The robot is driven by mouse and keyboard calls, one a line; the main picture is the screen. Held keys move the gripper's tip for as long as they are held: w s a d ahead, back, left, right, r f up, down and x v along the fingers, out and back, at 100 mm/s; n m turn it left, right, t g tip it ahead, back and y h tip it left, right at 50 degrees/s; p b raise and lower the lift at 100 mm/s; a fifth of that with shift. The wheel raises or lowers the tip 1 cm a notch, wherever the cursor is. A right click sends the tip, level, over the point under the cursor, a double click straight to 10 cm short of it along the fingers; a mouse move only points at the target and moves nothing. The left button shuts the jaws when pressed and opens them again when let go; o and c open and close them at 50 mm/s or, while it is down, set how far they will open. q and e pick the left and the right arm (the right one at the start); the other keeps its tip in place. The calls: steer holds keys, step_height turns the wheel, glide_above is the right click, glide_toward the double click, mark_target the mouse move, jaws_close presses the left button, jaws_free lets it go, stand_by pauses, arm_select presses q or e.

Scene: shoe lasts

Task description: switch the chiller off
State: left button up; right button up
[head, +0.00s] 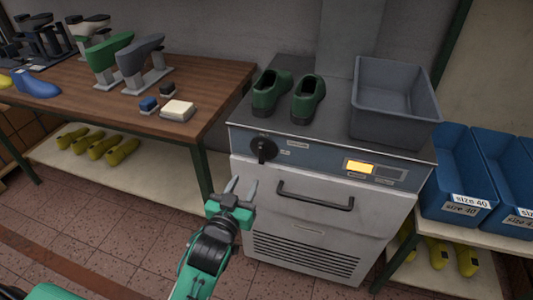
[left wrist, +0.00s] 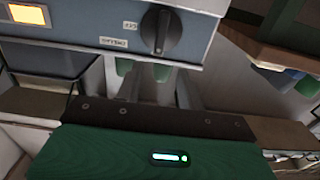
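The chiller (head: 318,230) is a grey cabinet with a blue-grey control panel along its upper front. Its black rotary knob (head: 263,150) is at the panel's left end, and the lit orange display (head: 359,167) is further right. In the left wrist view the knob (left wrist: 160,32) shows at the top, its grip bar roughly upright, with small labels beside it too blurred to read surely. The lit display (left wrist: 27,14) is at upper left there. My left gripper (head: 241,187) is open and empty, below and left of the knob, apart from it. My right gripper is not in view.
Two green shoes (head: 287,95) and a grey bin (head: 394,105) stand on the chiller. A black door handle (head: 315,196) juts out below the panel. A wooden bench (head: 205,88) with shoe lasts is at left; blue bins (head: 458,185) are at right.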

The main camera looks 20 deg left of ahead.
mark_target(261, 152)
arm_select(q)
steer(key=w, duration=1.3)
steer(key=shift+d+f, duration=0.1)
steer(key=shift+d, duration=0.1)
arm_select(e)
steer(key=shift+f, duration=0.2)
arm_select(q)
steer(key=shift+c, duration=0.5)
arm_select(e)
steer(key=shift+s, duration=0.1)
arm_select(q)
jaws_close()
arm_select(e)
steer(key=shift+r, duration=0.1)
